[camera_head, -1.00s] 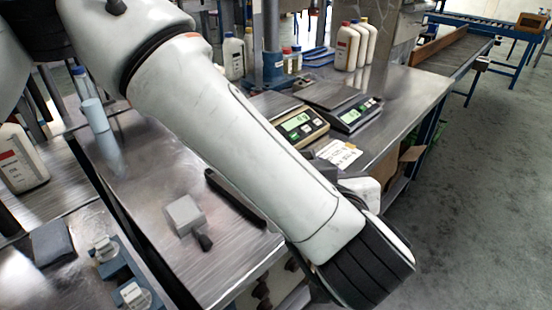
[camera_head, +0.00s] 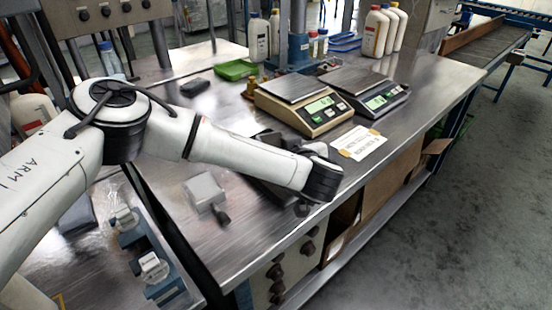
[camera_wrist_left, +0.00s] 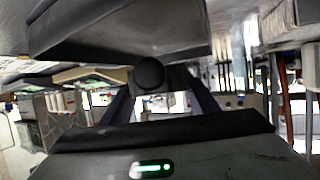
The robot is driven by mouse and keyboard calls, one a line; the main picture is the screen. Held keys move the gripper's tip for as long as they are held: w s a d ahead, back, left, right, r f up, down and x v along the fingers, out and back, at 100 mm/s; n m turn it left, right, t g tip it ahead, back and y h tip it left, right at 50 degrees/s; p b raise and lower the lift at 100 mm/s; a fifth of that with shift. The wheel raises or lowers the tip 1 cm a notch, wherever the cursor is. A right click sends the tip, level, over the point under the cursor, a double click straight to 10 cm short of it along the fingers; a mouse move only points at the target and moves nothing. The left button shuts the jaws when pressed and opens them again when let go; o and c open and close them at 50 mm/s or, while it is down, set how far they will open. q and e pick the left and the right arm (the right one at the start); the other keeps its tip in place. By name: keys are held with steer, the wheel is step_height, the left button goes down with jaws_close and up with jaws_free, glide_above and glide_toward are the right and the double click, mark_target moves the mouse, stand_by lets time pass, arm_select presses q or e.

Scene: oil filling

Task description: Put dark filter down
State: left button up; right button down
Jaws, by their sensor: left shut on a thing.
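The dark filter (camera_wrist_left: 120,32) is a dark flat block with a round knob, filling the upper part of the left wrist view. My left gripper (camera_wrist_left: 152,85) is shut on the filter's knob, with a finger on each side. In the head view, my left gripper (camera_head: 312,152) is over the near bench, mostly hidden by my own wrist. A dark shape (camera_head: 268,190) shows just below my forearm; I cannot tell whether it is the filter or a holder, or whether the filter touches the bench. My right gripper is not in view.
A grey block (camera_head: 204,190) with a dark knob lies on the bench (camera_head: 215,245), left of my wrist. A beige scale (camera_head: 303,107), a grey scale (camera_head: 372,92) and a paper label (camera_head: 358,142) are beyond. A green tray (camera_head: 236,69) and several bottles stand at the back.

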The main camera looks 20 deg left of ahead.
arm_select(q)
steer(key=shift+f, duration=2.05)
steer(key=shift+f, duration=0.1)
steer(key=shift+f+b, duration=0.2)
steer(key=shift+b, duration=0.15)
steer(key=o, duration=1.2)
steer(key=shift+s+d+r+p, duration=0.2)
steer(key=shift+r+p, duration=0.1)
steer(key=shift+r, duration=0.05)
steer(key=v, duration=1.1)
steer(key=shift+s+d, duration=0.1)
steer(key=shift+s, duration=0.15)
